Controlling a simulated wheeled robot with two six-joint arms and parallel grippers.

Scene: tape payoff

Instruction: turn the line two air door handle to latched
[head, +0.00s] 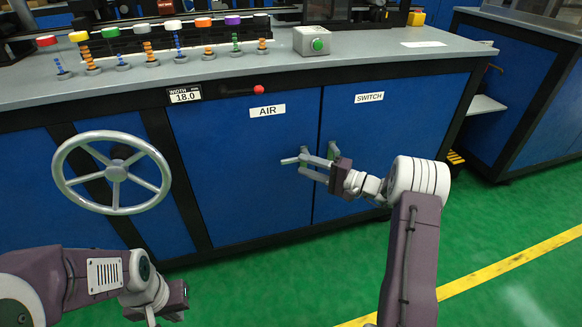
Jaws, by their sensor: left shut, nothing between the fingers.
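The blue air door (235,185) carries an AIR label and stands closed in the cabinet front. Its grey handle (290,161) is at the door's right edge, with a bar pointing left, roughly level; part of it is hidden by my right gripper. My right gripper (304,166) is at this handle, its two grey fingers apart, one above the other. I cannot tell whether the fingers touch the handle. My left gripper (151,317) is low at the bottom edge, shut and empty, away from the door, with its tips partly cut off.
The SWITCH door (368,140) is just right, with its own upright grey handle (333,150). A grey handwheel (113,172) sticks out at left. A red-knobbed lever (258,90) is above the AIR label. Green floor (245,285) is open in front.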

